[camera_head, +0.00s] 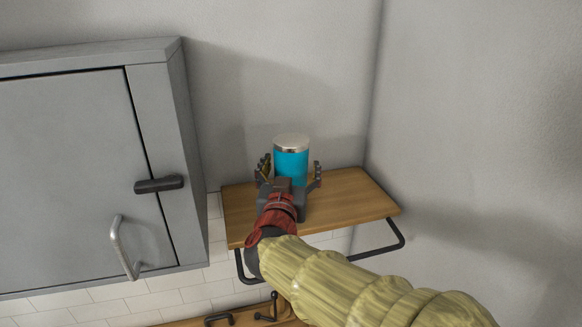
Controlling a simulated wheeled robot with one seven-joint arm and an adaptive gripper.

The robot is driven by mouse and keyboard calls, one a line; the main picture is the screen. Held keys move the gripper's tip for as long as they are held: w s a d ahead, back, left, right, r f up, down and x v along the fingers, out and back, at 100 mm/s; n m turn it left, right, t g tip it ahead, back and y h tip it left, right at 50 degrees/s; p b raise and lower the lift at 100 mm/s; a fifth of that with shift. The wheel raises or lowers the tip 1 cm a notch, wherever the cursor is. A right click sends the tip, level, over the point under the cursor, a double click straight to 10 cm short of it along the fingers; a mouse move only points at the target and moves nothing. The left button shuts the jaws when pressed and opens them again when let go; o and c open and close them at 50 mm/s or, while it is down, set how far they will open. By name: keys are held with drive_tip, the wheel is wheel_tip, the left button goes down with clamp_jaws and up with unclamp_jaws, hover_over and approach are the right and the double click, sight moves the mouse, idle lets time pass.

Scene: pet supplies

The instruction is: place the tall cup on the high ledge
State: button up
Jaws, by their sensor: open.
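The tall cup (291,164) is blue with a silver top and stands upright at the wooden high ledge (351,192). Its lower part is hidden behind my gripper, so I cannot see its base meeting the wood. My gripper (289,172) is open, with one finger on the left and one on the right of the cup. A gap shows between the right finger and the cup. The left finger is close to the cup, and I cannot tell whether it touches.
A grey wall cabinet (75,170) with a handle and a dark latch stands left of the ledge. A wall corner is close on the right. Black rails hang below the ledge. The right part of the ledge is bare. A lower wooden surface (185,322) shows at the bottom.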

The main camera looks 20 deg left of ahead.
drive_tip(key=shift+r, duration=0.25)
drive_tip(key=shift+s+f, duration=0.1)
drive_tip(key=shift+s, duration=0.3)
drive_tip(key=s+d+b, duration=0.1)
drive_tip(key=s+d, duration=0.1)
drive_tip(key=s, duration=0.9)
drive_tip(key=shift+b, duration=0.3)
